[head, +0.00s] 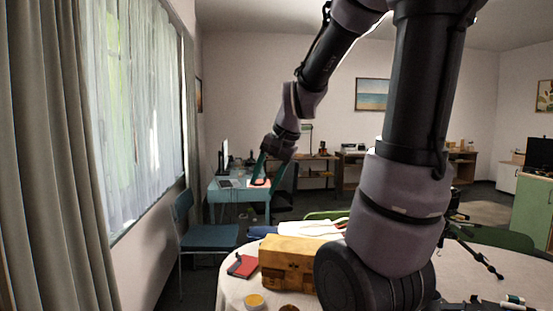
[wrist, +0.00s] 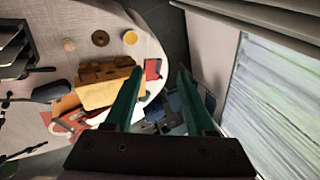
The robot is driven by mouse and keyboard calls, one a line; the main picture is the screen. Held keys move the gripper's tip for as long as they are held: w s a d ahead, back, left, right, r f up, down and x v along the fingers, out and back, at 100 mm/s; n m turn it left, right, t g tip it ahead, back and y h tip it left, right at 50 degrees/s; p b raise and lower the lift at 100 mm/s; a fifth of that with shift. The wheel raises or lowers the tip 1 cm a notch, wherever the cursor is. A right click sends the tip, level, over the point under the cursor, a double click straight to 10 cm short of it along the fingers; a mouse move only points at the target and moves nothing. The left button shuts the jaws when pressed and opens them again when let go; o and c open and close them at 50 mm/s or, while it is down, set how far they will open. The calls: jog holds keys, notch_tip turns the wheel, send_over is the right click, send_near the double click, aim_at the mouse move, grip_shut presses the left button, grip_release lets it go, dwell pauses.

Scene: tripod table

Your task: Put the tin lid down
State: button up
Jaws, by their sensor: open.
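My gripper (head: 264,184) is open and raised in the air, beyond and above the table's far left edge. In the wrist view its two green fingers (wrist: 160,72) are spread with nothing held between them. A small round tin with a yellow top (head: 254,301) stands near the table's front left edge; it also shows in the wrist view (wrist: 130,37). A brown round disc (wrist: 100,38) lies beside it, partly cut off in the head view (head: 289,308). I cannot tell which round piece is the tin lid. My gripper is well apart from both.
The round table (head: 232,291) has a pale top. A wooden box (head: 289,262) stands on it, with a red notebook (head: 243,266) to its left. A blue chair (head: 207,237) and a curtained window are at the left. Bare tabletop shows around the tin.

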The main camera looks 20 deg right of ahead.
jog(key=s+a+r+n+t, duration=0.1)
jog(key=s+r+n+t, duration=0.1)
jog(key=s+r+n, duration=0.2)
jog(key=s+r, duration=0.3)
jog(key=s, duration=0.4)
jog(key=shift+s+a+r+h, duration=0.3)
jog(key=shift+s+a+r, duration=0.05)
jog(key=shift+s+a, duration=0.05)
